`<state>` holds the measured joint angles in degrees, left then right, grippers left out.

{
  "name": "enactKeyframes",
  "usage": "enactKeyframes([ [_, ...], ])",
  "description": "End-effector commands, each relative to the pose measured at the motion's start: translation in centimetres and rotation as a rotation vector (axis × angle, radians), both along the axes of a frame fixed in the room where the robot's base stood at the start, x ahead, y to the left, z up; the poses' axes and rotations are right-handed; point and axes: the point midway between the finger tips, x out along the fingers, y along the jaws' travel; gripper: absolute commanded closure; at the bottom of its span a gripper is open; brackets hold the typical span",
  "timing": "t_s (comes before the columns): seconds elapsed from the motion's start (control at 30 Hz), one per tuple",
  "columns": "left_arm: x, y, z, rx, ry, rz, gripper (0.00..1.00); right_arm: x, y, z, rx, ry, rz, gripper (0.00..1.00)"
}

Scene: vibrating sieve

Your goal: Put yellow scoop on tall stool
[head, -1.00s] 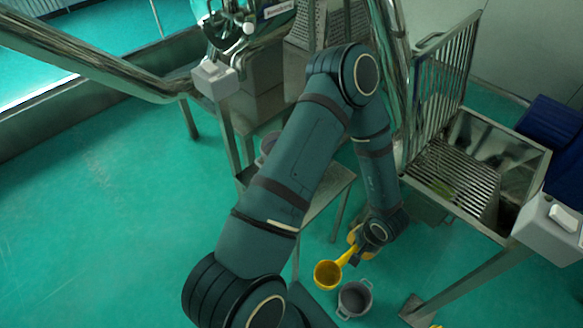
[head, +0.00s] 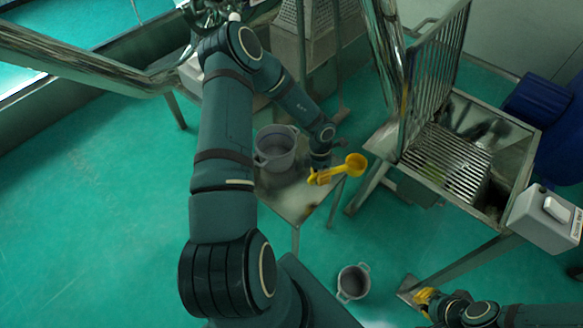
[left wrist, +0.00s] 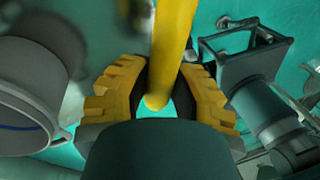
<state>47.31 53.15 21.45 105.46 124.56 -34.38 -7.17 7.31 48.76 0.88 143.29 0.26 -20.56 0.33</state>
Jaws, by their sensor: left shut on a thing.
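The yellow scoop (head: 355,164) is in my left gripper (head: 316,178), which is shut on its handle. The cup end of the scoop points right, past the stool's right edge in the head view. My left gripper is over the right part of a metal stool (head: 297,207), seemingly the tall stool. In the left wrist view the yellow handle (left wrist: 174,40) runs between the two yellow finger pads. My right gripper (head: 426,299) is low at the bottom right, with no scoop near it; its jaw opening is not clear.
A grey two-handled pot (head: 275,148) stands on the stool, left of my left gripper. Another grey pot (head: 353,282) stands on the green floor. A metal sieve frame with a grate (head: 455,160) is at the right. The stool's front part is bare.

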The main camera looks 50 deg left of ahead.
Motion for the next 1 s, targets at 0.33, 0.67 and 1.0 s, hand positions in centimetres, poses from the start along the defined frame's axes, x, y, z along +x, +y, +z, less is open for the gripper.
enactKeyframes([
  [0.33,0.5,4.3,0.1,0.000,0.002,0.506,1.00,0.1,0.0,0.5,0.000,-0.002,-0.002,1.00],
  [0.67,0.5,4.3,-5.2,0.001,0.002,0.516,1.00,-0.3,0.1,-0.8,0.002,0.007,0.005,1.00],
  [1.0,0.4,4.3,-8.4,0.001,0.004,0.515,1.00,-0.6,0.1,-1.5,0.003,0.012,0.010,1.00],
])
